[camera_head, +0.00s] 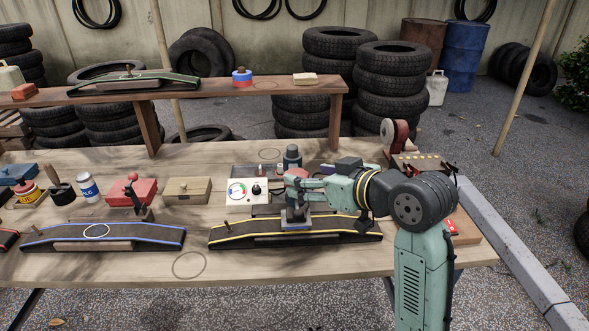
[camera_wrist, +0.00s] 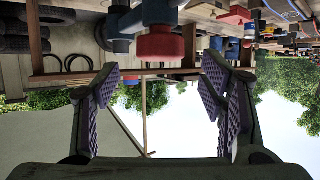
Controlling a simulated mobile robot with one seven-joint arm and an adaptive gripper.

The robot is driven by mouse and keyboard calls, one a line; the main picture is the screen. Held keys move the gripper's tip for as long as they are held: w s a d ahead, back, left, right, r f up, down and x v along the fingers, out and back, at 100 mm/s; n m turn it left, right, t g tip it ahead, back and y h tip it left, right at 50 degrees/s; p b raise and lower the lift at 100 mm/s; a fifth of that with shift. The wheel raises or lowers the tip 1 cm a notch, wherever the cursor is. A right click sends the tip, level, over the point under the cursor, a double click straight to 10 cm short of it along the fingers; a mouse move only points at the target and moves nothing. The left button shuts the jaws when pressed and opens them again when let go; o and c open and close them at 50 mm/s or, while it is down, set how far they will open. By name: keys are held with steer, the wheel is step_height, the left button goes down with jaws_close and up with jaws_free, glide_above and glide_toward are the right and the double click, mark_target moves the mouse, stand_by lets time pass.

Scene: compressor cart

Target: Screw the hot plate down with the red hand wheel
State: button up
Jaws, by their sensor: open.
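My gripper (camera_head: 301,187) reaches in from the right over the yellow-edged black stand (camera_head: 250,236). In the wrist view, which is upside down, its two ridged fingers stand apart with nothing between them. A red knob-like top (camera_wrist: 160,43) on a blue-grey body, apparently the red hand wheel, lies beyond the fingertips. In the head view a small red top (camera_head: 297,172) shows just behind the fingers. A grey block (camera_head: 296,217) sits on the stand below the gripper; I cannot tell whether it is the hot plate. The fingers partly hide this area.
A white gauge box (camera_head: 241,191) stands left of my gripper, with a dark bottle-like object (camera_head: 292,156) behind. A wooden box (camera_head: 187,190), red block (camera_head: 146,189) and blue-edged stand (camera_head: 60,238) lie further left. A raised shelf (camera_head: 200,92) crosses behind. The front tabletop is largely clear.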

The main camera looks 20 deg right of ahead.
mark_target(299, 175)
steer(key=p+x, duration=0.1)
steer(key=x, duration=0.4)
steer(key=shift+w+a+f, duration=0.1)
steer(key=shift+w+a, duration=0.05)
steer(key=shift+w, duration=0.15)
steer(key=shift+c, duration=0.5)
steer(key=c, duration=1.1)
